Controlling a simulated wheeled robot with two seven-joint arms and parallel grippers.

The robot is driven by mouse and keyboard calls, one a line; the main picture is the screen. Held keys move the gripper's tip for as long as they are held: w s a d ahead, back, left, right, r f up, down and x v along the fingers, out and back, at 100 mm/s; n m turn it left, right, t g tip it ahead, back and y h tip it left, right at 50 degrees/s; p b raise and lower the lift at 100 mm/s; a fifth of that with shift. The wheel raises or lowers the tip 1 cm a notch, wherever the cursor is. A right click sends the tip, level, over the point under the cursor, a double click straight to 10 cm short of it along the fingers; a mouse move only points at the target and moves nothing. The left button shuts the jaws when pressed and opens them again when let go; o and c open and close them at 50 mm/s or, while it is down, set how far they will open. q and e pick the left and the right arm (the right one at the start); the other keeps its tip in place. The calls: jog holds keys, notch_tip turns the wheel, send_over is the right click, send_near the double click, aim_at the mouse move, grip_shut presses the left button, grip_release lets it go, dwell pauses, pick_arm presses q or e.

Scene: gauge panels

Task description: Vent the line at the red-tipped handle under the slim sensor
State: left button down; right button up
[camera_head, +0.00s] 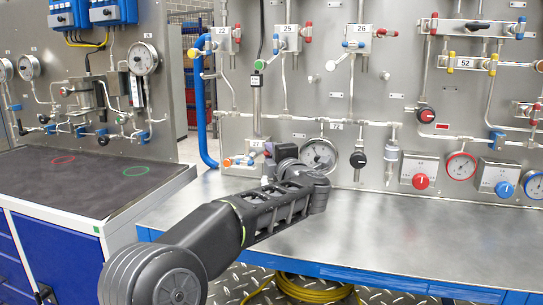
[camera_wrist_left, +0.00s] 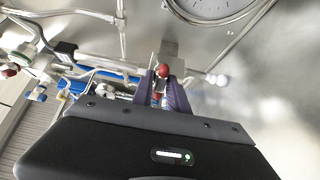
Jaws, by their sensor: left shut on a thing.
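The slim sensor (camera_head: 257,100) is a thin upright silver cylinder on the panel in the head view. A small valve block (camera_head: 257,143) sits below it, with my left arm's end just to its right. In the left wrist view, the red-tipped handle (camera_wrist_left: 163,71) shows its red ball between the two purple fingers of my left gripper (camera_wrist_left: 161,90). The gripper is shut on this handle. In the head view my own wrist hides the fingers and the handle. My right gripper is in neither view.
A round gauge (camera_head: 319,155) is close to the right of my left wrist; it also shows in the left wrist view (camera_wrist_left: 210,8). A blue pipe (camera_head: 203,110) runs down on the left. The steel bench (camera_head: 390,235) is clear.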

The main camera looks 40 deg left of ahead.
pick_arm(q)
jog(key=shift+f, duration=0.1)
jog(key=c, duration=1.5)
grip_release()
jog(key=shift+d, duration=0.1)
jog(key=v, duration=0.7)
jog(key=shift+s+d, duration=0.2)
jog(key=shift+s, duration=0.05)
